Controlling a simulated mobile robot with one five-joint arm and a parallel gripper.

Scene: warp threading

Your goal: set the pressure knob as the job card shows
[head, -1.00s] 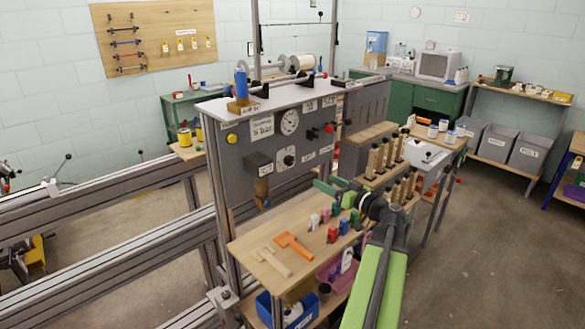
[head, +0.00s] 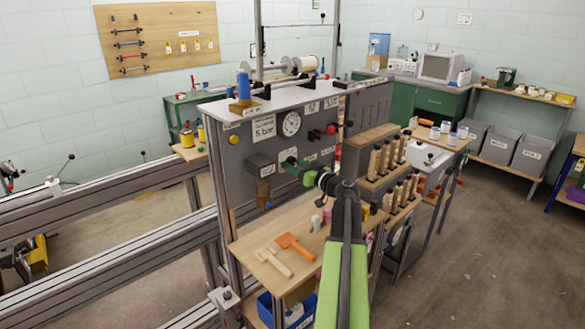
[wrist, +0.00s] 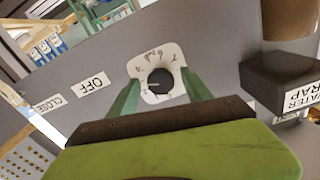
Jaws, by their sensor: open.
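The pressure knob (wrist: 160,82) is black and round on a white dial plate (wrist: 145,67) in the wrist view. A pale mark on it points to the picture's left; the dial's numbers are too small to read surely. My gripper (wrist: 160,77) is open, with one green finger on each side of the knob; I cannot tell whether they touch it. In the head view my gripper (head: 290,165) is at the grey panel and hides the knob. The job card (head: 263,128) on the panel reads "5 bar". A round gauge (head: 291,123) is right of it.
A dark box marked water trap (wrist: 285,80) juts out near the knob, on the right in the wrist view. A red button (head: 330,128) is up and right. Below, a wooden shelf (head: 245,240) holds an orange tool (head: 293,245) and other small items.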

